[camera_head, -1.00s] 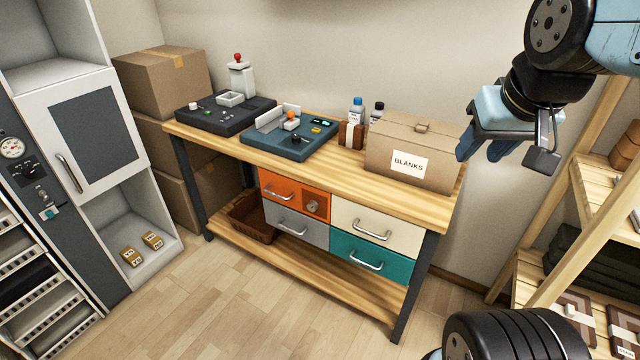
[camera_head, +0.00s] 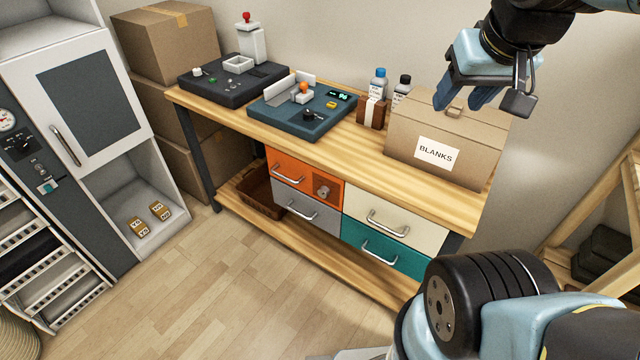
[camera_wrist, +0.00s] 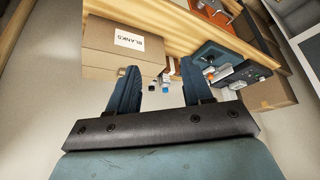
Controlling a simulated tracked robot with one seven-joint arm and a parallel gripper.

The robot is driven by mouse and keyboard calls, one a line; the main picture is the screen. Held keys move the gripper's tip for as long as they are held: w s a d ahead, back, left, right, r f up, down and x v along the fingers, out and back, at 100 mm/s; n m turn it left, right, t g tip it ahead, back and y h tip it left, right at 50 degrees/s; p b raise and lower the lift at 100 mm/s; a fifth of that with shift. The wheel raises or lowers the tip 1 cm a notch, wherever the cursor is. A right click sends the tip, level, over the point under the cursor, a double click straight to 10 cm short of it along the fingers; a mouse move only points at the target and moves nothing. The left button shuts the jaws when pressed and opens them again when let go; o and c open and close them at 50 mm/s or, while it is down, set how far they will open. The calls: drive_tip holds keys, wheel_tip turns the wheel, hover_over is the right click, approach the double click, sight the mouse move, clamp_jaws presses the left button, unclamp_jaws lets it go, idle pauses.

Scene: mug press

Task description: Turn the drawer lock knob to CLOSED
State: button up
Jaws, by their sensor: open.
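The drawer lock knob (camera_head: 323,191) is a small grey round knob on the right part of the orange drawer (camera_head: 289,169), under the bench top. Its exact pointing direction is too small to tell. My gripper (camera_head: 460,104) is in the air at the upper right, above and in front of the BLANKS box, well apart from the knob. In the wrist view its two blue fingers (camera_wrist: 157,84) are spread apart with nothing between them. The knob cannot be made out in the wrist view.
The wooden bench (camera_head: 352,148) carries a dark press unit (camera_head: 232,80), a teal unit (camera_head: 300,112), bottles (camera_head: 378,85) and the BLANKS box (camera_head: 448,135). Grey (camera_head: 308,214), cream (camera_head: 395,220) and teal (camera_head: 381,252) drawers surround the orange one. Floor in front is clear.

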drive_tip(key=shift+o, duration=0.7)
drive_tip(key=shift+w+f, duration=0.1)
drive_tip(key=shift+o, duration=0.3)
drive_tip(key=shift+w+a+f+g, duration=0.1)
drive_tip(key=shift+w+f+g, duration=0.15)
drive_tip(key=shift+w+g, duration=0.1)
drive_tip(key=w+a+f+n+g+h, duration=0.3)
drive_tip(key=w+a+f, duration=0.2)
drive_tip(key=w+f, duration=0.3)
drive_tip(key=w+a+f+n+g+h, duration=0.25)
drive_tip(key=w+a+f, duration=0.35)
drive_tip(key=f, duration=0.5)
drive_tip(key=w+a+f+n+t+h, duration=0.2)
drive_tip(key=a+f+n+t+h, duration=0.45)
drive_tip(key=f, duration=0.75)
drive_tip(key=n+t+y, duration=0.1)
drive_tip(key=n+t, duration=0.6)
drive_tip(key=t, duration=0.1)
approach(321, 195)
drive_tip(key=x, duration=0.8)
drive_tip(key=shift+w+d+r, duration=0.1)
drive_tip(key=shift+w+d, duration=0.15)
drive_tip(key=shift+w, duration=0.05)
drive_tip(key=shift+c, duration=0.3)
